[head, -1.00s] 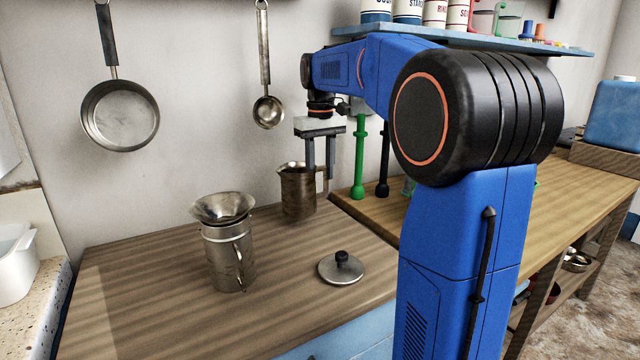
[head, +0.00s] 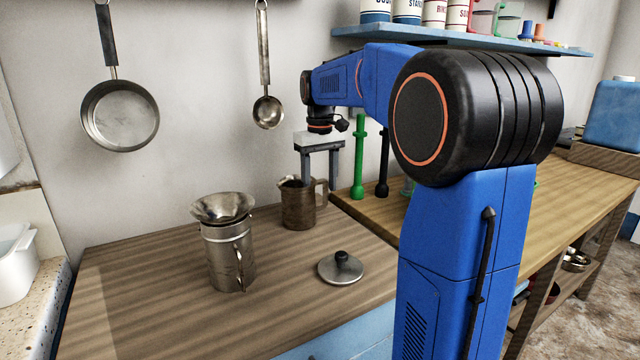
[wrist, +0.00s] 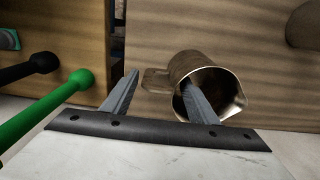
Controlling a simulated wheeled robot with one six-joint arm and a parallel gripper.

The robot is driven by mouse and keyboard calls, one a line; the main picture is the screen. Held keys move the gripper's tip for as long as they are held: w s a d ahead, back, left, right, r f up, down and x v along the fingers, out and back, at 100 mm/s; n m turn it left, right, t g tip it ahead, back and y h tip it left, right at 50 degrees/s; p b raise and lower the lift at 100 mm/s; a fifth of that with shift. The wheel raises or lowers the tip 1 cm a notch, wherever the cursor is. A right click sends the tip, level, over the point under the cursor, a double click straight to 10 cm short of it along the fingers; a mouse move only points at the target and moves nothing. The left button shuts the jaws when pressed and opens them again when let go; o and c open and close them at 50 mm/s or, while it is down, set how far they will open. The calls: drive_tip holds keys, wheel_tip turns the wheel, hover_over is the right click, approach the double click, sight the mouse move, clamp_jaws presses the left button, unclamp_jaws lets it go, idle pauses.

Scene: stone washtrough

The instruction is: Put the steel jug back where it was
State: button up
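The steel jug (head: 298,211) stands upright near the back of the wooden counter, with its handle toward the right. In the wrist view the jug (wrist: 182,66) shows its open mouth and its handle pointing left. My gripper (head: 321,182) is directly above the jug, pointing down, with its fingers spread. In the wrist view my gripper (wrist: 160,88) has one finger reaching into the jug's mouth and the other outside, beyond the handle. Neither finger appears pressed on the jug.
A steel pot with a funnel (head: 228,245) stands left of the jug. A lid with a black knob (head: 340,268) lies in front. A pan (head: 120,115) and a ladle (head: 267,110) hang on the wall. A green rod (head: 359,160) stands to the right.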

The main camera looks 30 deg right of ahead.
drive_tip(key=shift+r, duration=0.1)
wheel_tip(320, 180, up, 12)
idle(0.5)
idle(0.5)
